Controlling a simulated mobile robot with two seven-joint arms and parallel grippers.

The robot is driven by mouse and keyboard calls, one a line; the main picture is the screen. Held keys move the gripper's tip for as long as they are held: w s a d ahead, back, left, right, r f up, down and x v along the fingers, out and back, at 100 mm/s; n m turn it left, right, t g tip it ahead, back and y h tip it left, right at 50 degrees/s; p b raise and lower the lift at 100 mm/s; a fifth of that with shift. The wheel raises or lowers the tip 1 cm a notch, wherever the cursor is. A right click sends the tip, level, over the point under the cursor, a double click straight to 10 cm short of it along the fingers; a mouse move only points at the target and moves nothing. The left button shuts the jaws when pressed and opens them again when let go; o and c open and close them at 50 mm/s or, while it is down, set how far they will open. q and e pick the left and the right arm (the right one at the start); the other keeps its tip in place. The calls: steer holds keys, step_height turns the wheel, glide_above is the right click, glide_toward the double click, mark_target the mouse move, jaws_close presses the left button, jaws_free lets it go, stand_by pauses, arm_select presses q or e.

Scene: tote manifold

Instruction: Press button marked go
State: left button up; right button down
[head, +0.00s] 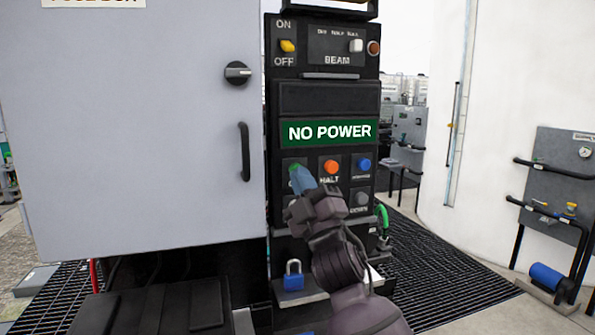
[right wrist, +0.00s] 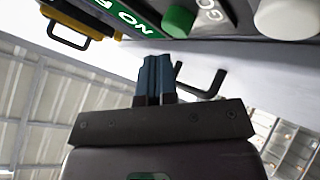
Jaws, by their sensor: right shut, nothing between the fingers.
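The black control panel (head: 276,155) carries a green display reading "NO POWER" (head: 330,132). Below it is a row of buttons: a green one (head: 294,167), mostly covered by my gripper, an orange one (head: 331,167) marked HALT and a blue one (head: 364,165). In the right wrist view the green button (right wrist: 178,20) sits beside lettering that starts "GO". My right gripper (head: 302,178) is shut and empty, its blue fingertips in front of the green button. In the right wrist view the fingertips (right wrist: 155,60) are just short of that button; contact cannot be made out. My left gripper is not in view.
A large grey cabinet (head: 130,130) with a handle and knob stands left of the panel. Above the display are an ON/OFF switch (head: 287,46) and BEAM controls (head: 337,46). A blue padlock (head: 293,276) hangs below. Dark floor grating (head: 430,270) lies at right.

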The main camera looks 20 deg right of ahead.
steer(key=s+p, duration=0.1)
steer(key=s, duration=0.3)
steer(key=shift+s+d+p, duration=0.1)
steer(key=shift+s+p, duration=0.2)
steer(key=shift+s, duration=0.1)
stand_by(0.5)
